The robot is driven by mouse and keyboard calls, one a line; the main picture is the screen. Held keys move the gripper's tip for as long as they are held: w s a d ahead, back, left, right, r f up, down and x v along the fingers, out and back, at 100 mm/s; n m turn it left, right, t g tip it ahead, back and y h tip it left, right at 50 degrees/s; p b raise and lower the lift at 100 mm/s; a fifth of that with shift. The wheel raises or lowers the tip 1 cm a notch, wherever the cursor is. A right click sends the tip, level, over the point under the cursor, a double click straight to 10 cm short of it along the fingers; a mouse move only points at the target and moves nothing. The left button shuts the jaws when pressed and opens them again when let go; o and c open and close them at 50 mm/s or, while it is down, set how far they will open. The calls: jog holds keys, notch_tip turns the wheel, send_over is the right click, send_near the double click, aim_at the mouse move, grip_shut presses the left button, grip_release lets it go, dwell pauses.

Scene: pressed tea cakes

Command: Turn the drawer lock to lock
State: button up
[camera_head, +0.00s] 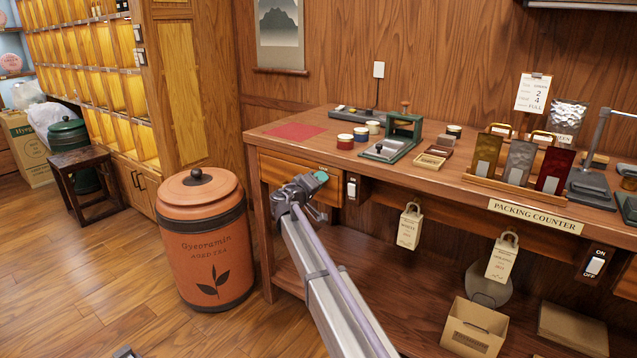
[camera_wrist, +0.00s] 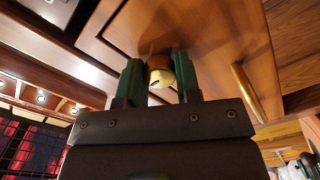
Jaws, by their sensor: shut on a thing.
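The wooden drawer (camera_head: 278,174) is under the left end of the packing counter, and its front looks closed. My gripper (camera_head: 318,182) is at the drawer's right part in the head view, covering the lock there. In the wrist view, the two green fingers of my gripper (camera_wrist: 159,82) stand on either side of the round brass drawer lock (camera_wrist: 160,66), shut on it. A dark slot shows on the lock's face. The drawer front (camera_wrist: 195,30) also shows behind it, with a brass bar handle (camera_wrist: 246,92) to the right.
A white switch (camera_head: 352,188) sits close to the right of my gripper. A large orange tea canister (camera_head: 205,250) stands on the floor to the left. The countertop (camera_head: 345,120) above holds a red mat (camera_head: 295,131), a green press (camera_head: 403,128) and small tins.

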dwell(0.3)
jog(key=o, duration=0.9)
jog(key=v, duration=1)
jog(key=shift+s+a, duration=0.15)
jog(key=shift+s, duration=0.2)
